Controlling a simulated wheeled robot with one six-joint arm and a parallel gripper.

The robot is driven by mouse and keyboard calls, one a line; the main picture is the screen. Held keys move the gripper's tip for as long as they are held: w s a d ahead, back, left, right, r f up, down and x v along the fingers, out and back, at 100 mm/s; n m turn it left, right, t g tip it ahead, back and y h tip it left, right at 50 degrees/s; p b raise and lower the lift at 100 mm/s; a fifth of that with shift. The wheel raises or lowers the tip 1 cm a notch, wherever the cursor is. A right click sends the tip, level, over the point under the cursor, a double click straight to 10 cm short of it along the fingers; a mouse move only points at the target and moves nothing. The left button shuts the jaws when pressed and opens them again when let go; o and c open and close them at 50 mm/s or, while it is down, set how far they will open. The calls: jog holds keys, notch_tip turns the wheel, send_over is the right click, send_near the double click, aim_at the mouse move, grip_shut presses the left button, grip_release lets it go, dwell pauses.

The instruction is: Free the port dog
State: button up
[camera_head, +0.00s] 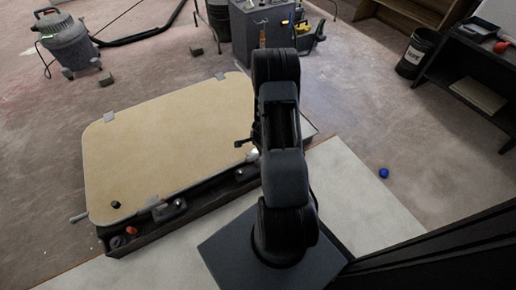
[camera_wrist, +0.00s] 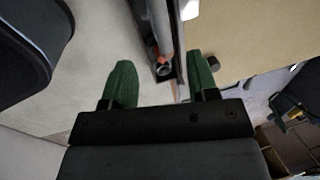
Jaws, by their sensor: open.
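The tan hatch panel (camera_head: 170,145) with rounded corners lies on a dark frame in the head view; part of it is at the right of the wrist view (camera_wrist: 245,25). Small grey clips sit at its edges, one at the far left (camera_head: 108,116) and one at the far edge (camera_head: 220,75). A black knob (camera_head: 115,204) stands at its near left corner. Which fitting is the port dog I cannot tell. My gripper (camera_wrist: 159,58) is open, its green fingers apart and nothing held. An orange-red fitting (camera_wrist: 162,61) shows between the fingers; whether it touches them is unclear. My arm hides the gripper in the head view.
A dark tray (camera_head: 165,215) with a red knob (camera_head: 131,231) runs along the panel's near side. A blue cap (camera_head: 384,173) lies on the floor at right. A vacuum (camera_head: 64,42), tool cabinet (camera_head: 262,28), black bin (camera_head: 418,52) and shelf stand farther back. Floor left of the panel is open.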

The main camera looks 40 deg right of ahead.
jog(key=shift+s+r+p, duration=0.15)
jog(key=shift+r+p, duration=0.15)
jog(key=shift+r, duration=0.5)
jog(key=shift+s+r+p, duration=0.15)
jog(key=shift+r+p, duration=0.15)
jog(key=shift+r, duration=0.45)
jog(key=w+a+r+n+y+p, duration=0.1)
jog(key=a+r+n+p, duration=0.4)
jog(key=r, duration=0.8)
jog(key=a+r+n+t+p, duration=0.15)
jog(key=a+r+p, duration=0.35)
jog(key=r, duration=0.7)
jog(key=w+a+r+n+y+p, duration=0.1)
jog(key=a+r+n+p, duration=0.25)
jog(key=r+p, duration=0.65)
jog(key=s+a+r+n+p, duration=0.2)
jog(key=s+r+n+p, duration=0.1)
jog(key=r, duration=0.6)
jog(key=s+a+r+n+h+p, duration=0.1)
jog(key=s+a+r+n+p, duration=0.2)
jog(key=r, duration=0.7)
jog(key=s+a+r+n+p, duration=0.2)
jog(key=s+r+p, duration=0.3)
jog(key=r, duration=0.5)
jog(key=shift+s+a+n, duration=0.25)
jog(key=shift+s+n, duration=0.45)
jog(key=shift+n, duration=0.2)
